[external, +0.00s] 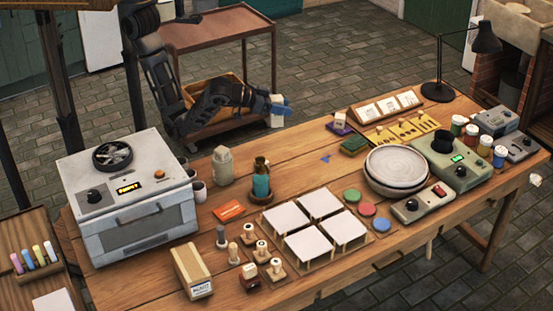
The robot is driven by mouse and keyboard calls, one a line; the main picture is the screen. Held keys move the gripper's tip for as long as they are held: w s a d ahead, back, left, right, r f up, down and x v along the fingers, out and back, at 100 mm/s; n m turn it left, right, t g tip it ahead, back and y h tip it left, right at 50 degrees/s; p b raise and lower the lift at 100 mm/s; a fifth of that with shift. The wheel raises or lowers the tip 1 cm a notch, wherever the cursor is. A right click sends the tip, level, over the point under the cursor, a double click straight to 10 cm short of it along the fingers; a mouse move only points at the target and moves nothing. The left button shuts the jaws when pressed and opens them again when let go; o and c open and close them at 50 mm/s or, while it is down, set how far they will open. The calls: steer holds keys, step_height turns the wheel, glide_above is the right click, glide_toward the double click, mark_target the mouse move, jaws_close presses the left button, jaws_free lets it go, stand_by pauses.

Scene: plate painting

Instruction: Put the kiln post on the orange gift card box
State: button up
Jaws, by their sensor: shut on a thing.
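My gripper (283,108), with blue fingers, is shut on a pale upright post, the kiln post (277,122). It holds the post in the air beyond the far edge of the workbench, with the fingers covering its middle. The box is well below and nearer the camera than my gripper. Its top looks bare apart from pale print.
A brown cart (217,29) stands behind.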

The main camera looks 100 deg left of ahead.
steer(key=s+d+m+t+h+p, duration=0.1)
steer(key=s+d+m+h+p, duration=0.2)
steer(key=d+m+h, duration=0.65)
steer(key=h+p, duration=0.1)
steer(key=p, duration=0.1)
glide_above(241, 209)
step_height(241, 209, down, 16)
steer(key=shift+g+h, duration=0.25)
steer(key=shift+g, duration=0.05)
steer(key=shift+w+f, duration=0.1)
steer(key=shift+f, duration=2.2)
steer(key=shift+f, duration=0.1)
steer(key=o, duration=1.3)
